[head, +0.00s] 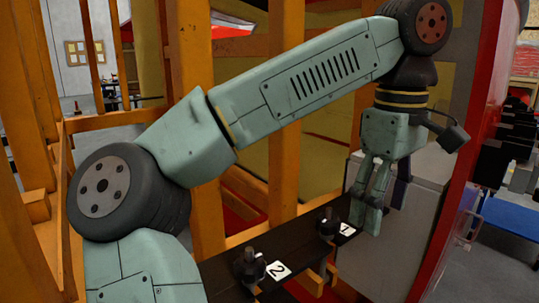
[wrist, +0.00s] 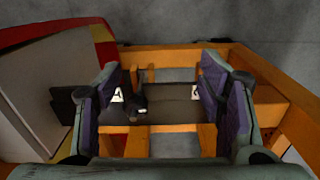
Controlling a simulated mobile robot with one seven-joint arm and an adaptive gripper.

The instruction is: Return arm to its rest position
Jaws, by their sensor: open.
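My gripper (head: 367,204) hangs from the end of my green arm, fingers pointing down, at the right of the head view. In the wrist view my gripper (wrist: 160,78) is open, its purple-padded fingers wide apart with nothing held between them. Below it is a black shelf (head: 222,271) with two dark knobs. The knob by label 1 (head: 328,224) is just left of my fingers and apart from them. The knob by label 2 (head: 249,266) is nearer the camera. One dark knob (wrist: 139,108) shows between the fingers in the wrist view.
Orange frame posts (head: 206,215) and rails stand behind and beside my arm. A grey box (head: 405,225) is close to the right of my fingers, and a red curved edge (head: 487,110) rises beyond it. In the wrist view an orange frame (wrist: 160,142) surrounds the shelf (wrist: 175,97).

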